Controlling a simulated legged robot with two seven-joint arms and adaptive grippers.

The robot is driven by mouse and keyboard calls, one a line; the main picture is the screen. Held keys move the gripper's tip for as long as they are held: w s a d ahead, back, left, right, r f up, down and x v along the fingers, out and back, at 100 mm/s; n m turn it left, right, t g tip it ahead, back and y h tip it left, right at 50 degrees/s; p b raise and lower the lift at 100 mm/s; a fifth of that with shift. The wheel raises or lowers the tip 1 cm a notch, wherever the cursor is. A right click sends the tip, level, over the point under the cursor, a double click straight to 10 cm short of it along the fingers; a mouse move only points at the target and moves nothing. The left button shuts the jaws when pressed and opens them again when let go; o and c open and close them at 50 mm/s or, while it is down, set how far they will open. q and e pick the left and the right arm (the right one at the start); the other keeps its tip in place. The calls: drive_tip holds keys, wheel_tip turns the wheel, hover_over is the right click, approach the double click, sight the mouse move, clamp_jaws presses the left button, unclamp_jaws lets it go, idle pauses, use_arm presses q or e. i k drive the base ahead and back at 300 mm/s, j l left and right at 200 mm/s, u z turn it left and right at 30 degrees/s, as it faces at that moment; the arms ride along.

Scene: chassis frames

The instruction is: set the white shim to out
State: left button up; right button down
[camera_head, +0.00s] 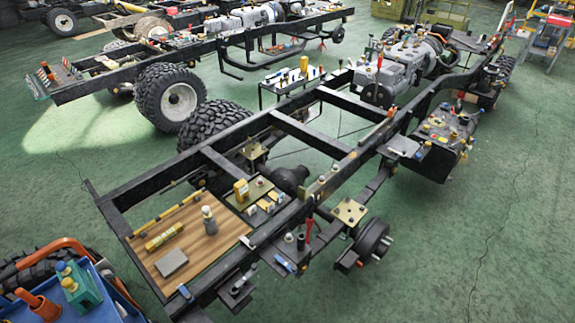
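I cannot make out for certain which piece is the white shim. A small pale flat piece (402,146) lies on the right side of the black chassis frame (185,160). Another small pale piece (247,242) is at the right edge of the wooden board (205,248), which sits in the front bay of the frame. A flat grey block (171,263), a yellow block (164,236) and a grey bottle-shaped piece (209,221) are on the board. Neither of my grippers is in view.
A blue cart (105,305) with an orange handle stands at the lower left. Large tyres (170,97) stand behind the frame. A second chassis (150,72) is further back. The green floor (480,240) at the right is clear.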

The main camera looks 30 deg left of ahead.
sight(250, 211)
drive_tip(key=u, duration=1.25)
